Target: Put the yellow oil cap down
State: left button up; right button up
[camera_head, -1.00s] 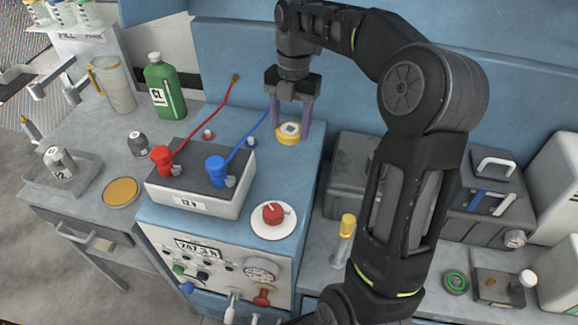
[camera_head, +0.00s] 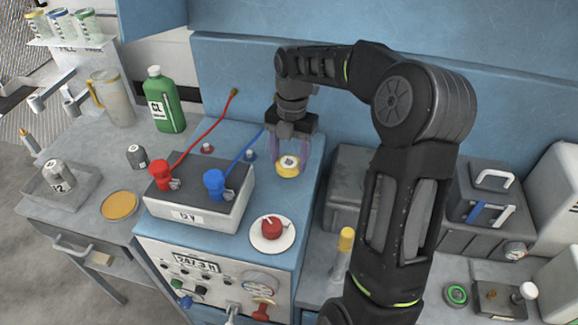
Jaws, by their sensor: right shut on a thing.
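The yellow oil cap (camera_head: 288,168) has a pale marked top and is between the fingers of my right gripper (camera_head: 289,160) in the head view. The gripper points down and is shut on the cap. The cap is at the back right part of the blue cabinet top (camera_head: 215,235), behind the white dish with the red knob. I cannot tell whether the cap touches the cabinet top or is just above it. My left gripper is not in view.
A battery (camera_head: 200,205) with red and blue clamps stands left of the cap. A red knob on a white dish (camera_head: 272,233) is in front of it. A green bottle (camera_head: 166,102) and a jug (camera_head: 113,98) stand on the grey bench. Grey boxes (camera_head: 345,188) stand to the right.

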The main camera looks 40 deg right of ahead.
aim_at(289, 161)
notch_tip(289, 161, down, 3)
jog(key=shift+f, duration=0.2)
jog(key=o, duration=1.5)
jog(key=shift+f, duration=0.15)
